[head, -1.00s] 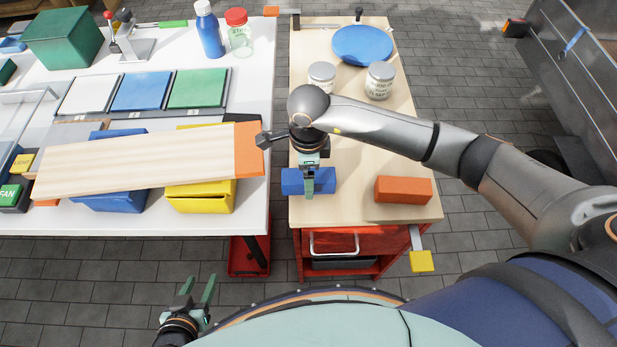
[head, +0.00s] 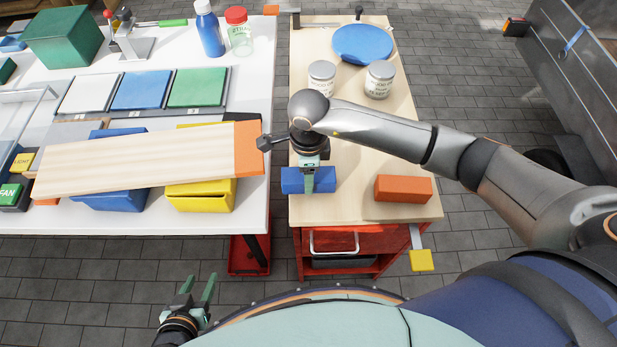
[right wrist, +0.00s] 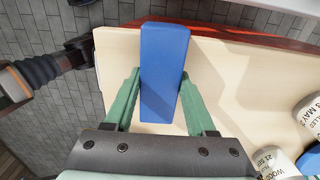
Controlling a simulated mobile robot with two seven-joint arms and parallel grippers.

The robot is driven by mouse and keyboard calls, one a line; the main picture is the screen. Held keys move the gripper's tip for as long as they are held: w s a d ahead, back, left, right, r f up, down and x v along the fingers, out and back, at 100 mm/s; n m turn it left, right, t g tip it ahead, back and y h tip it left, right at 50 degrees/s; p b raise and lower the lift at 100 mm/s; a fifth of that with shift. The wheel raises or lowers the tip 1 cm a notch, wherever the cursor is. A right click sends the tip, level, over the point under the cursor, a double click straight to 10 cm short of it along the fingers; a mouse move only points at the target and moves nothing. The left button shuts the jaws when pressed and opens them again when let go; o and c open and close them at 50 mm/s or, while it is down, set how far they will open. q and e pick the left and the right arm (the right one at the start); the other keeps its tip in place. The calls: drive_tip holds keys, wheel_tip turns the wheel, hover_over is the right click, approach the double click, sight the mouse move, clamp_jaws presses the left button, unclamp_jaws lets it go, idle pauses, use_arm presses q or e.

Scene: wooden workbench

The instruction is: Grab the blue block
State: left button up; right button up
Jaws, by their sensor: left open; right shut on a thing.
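The blue block (head: 293,180) lies near the front left corner of the wooden bench top (head: 350,205). My right gripper (head: 310,182) reaches down over it from above, with its fingers on the block's sides. In the right wrist view the blue block (right wrist: 165,70) stands between the two green fingers of the right gripper (right wrist: 162,95), which are shut on it. Whether the block still touches the bench cannot be told. My left gripper (head: 197,290) is open and empty, low in front of the white table, over the floor.
An orange block (head: 403,189) lies to the right on the bench. Two labelled jars (head: 380,80) and a blue round plate (head: 362,44) are farther back. The white table (head: 245,100) on the left holds a long board (head: 140,162) across blue and yellow bins (head: 200,197).

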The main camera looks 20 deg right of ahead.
clamp_jaws()
drive_tip(key=shift+r, duration=0.1)
